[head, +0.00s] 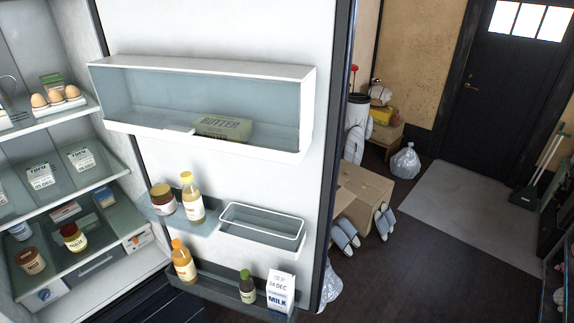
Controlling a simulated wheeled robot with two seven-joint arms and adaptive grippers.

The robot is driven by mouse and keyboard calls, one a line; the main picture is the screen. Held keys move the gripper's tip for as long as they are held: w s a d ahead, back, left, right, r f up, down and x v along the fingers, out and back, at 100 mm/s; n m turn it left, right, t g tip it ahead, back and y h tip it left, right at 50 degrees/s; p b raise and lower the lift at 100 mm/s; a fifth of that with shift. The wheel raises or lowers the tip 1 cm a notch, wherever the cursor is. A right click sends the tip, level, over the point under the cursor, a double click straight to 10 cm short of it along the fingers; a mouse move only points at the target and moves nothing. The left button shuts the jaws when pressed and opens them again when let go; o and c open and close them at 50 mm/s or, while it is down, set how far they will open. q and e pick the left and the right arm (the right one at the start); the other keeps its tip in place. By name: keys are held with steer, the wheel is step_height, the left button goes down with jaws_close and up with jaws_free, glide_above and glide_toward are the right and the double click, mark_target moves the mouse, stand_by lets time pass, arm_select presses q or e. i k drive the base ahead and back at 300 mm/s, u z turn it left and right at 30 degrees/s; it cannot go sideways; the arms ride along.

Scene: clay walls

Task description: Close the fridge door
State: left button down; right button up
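The fridge door (250,32) stands wide open in the middle of the head view, with its inner side facing me. Its shelves hold a butter pack (222,127), a jar (163,199), several bottles and a milk carton (281,292). The fridge interior (70,120) is open at the left, with eggs (56,97), tofu packs (81,159) and jars on its shelves. The door's dark outer edge (340,130) runs down its right side. Neither of my grippers shows in this view.
Right of the door, a cardboard box (362,192) with slippers (384,222) against it stands on the dark wood floor (445,260). A white bag (405,162) sits near a grey mat (462,200) before a black entrance door (508,95). The floor at centre right is clear.

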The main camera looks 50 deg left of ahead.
mark_target(307, 44)
steer(key=i, duration=2.9)
steer(key=u, duration=4.25)
steer(key=i, duration=0.55)
steer(key=z, duration=0.05)
